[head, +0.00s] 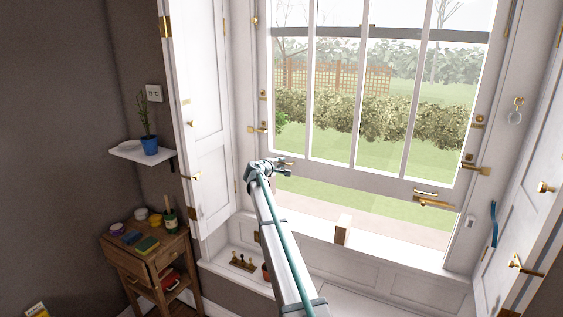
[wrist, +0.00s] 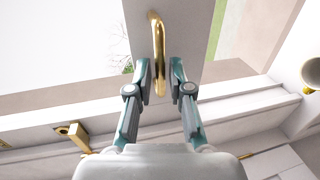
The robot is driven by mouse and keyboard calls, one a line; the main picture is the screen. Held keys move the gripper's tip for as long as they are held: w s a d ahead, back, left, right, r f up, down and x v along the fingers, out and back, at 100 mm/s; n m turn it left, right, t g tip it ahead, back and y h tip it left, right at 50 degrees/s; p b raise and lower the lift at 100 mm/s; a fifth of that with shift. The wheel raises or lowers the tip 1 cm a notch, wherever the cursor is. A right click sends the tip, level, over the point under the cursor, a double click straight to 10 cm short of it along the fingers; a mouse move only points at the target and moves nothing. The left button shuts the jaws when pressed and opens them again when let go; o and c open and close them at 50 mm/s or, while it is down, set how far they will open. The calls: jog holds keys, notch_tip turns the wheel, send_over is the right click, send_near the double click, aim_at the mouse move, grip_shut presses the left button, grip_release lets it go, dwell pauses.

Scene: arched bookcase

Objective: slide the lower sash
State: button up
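The lower sash (head: 385,184) is a white-framed pane with vertical bars. It stands raised, with an open gap between its bottom rail and the sill. A brass handle (head: 432,200) is on the right part of the rail. My gripper (head: 284,166) is at the left part of the rail. In the wrist view, my gripper (wrist: 161,78) is open, with its fingers on either side of a brass bar handle (wrist: 159,50) on the white rail. Small gaps show between the handle and the fingers. In the head view my gripper hides this handle.
A wooden block (head: 343,229) stands upright on the sill below the sash. White shutters flank the window, left (head: 207,120) and right (head: 520,225). A shelf (head: 140,154) with a potted plant and a small wooden table (head: 150,262) are at the left.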

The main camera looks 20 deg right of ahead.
jog(key=shift+x, duration=0.75)
jog(key=shift+c, duration=0.3)
grip_shut()
